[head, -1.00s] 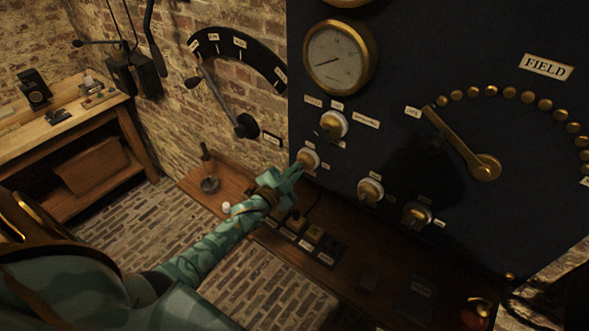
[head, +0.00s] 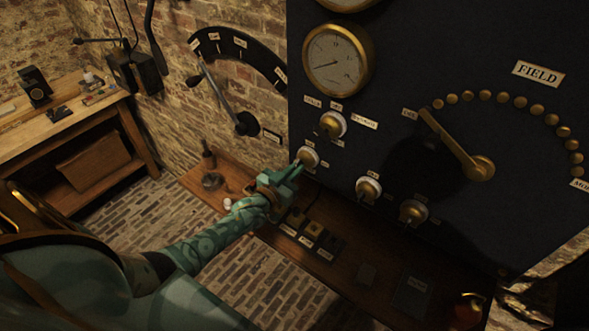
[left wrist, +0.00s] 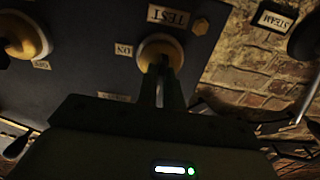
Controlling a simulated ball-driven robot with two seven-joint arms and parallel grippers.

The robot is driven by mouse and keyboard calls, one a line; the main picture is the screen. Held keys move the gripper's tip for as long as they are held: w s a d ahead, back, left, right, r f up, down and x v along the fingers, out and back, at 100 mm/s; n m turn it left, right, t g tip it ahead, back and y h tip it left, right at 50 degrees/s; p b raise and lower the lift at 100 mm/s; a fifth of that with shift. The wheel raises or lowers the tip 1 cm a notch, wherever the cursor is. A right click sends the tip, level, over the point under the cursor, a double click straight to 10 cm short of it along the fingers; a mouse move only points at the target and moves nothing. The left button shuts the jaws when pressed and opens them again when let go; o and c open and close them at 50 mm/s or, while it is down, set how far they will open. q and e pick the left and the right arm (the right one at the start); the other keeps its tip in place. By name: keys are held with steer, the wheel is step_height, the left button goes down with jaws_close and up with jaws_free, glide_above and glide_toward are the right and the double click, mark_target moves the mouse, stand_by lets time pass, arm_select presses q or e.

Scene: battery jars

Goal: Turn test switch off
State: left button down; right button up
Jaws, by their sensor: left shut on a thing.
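The test switch (head: 309,156) is a brass knob on a pale round base, low on the left side of the dark panel (head: 400,100). In the left wrist view, the switch (left wrist: 160,47) has a TEST label (left wrist: 168,17) beside it and an ON label (left wrist: 123,49) to its left. My left gripper (head: 298,168) is at the switch, its fingers (left wrist: 160,82) shut on the switch's knob. The fingers hide most of the knob, so its exact turn is hard to tell. My right gripper is not in view.
Other switches (head: 332,124) (head: 368,189) (head: 413,211) sit close by on the panel. A large FIELD lever (head: 455,145) is at right. A wall lever (head: 222,98) stands left. A wooden shelf (head: 350,262) with small labelled blocks runs below.

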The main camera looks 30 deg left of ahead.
arm_select(q)
steer(key=shift+f, duration=0.15)
stand_by(0.4)
steer(key=c, duration=1.5)
jaws_free()
steer(key=shift+c, duration=0.2)
steer(key=s+a, duration=0.1)
steer(key=s, duration=1.5)
steer(key=shift+s+a+p, duration=0.15)
steer(key=shift+p, duration=0.3)
